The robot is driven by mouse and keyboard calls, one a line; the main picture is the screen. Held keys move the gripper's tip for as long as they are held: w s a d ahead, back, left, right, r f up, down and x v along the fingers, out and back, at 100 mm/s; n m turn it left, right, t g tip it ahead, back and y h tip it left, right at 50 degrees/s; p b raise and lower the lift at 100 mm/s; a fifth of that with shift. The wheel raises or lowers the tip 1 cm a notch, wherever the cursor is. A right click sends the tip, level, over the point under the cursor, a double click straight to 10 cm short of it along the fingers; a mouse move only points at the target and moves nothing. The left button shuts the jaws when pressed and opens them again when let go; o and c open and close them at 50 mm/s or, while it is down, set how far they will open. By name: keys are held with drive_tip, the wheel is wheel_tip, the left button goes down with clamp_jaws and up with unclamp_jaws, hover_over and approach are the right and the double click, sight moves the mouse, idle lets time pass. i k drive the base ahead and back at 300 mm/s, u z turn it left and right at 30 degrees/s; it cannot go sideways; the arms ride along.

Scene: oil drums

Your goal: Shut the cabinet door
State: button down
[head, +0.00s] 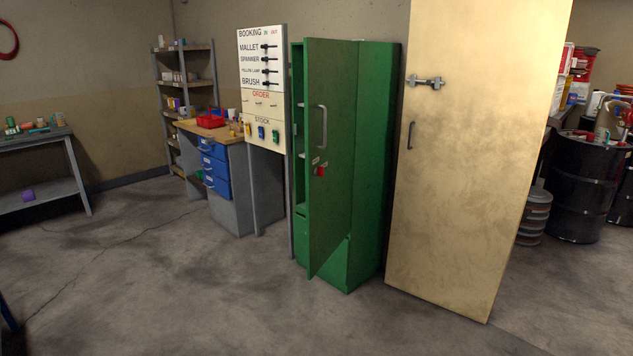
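A tall green cabinet (374,170) stands in the middle of the head view. Its green door (335,215) is open and swings out toward the front. The door has a grey vertical handle (321,127) and a small red padlock or tag (320,171) below it. Shelves show through the gap at the door's left side. Most of the cabinet's inside is hidden behind the door. My gripper is not in view.
A tall pale yellow panel with a handle (460,200) stands right of the cabinet. A white tool board (262,75) and a workbench with blue drawers (215,168) are on the left. Black drums (578,195) are at far right. The concrete floor in front is clear.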

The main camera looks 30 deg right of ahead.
sight(330, 66)
drive_tip(key=z, duration=0.05)
drive_tip(key=i, duration=1)
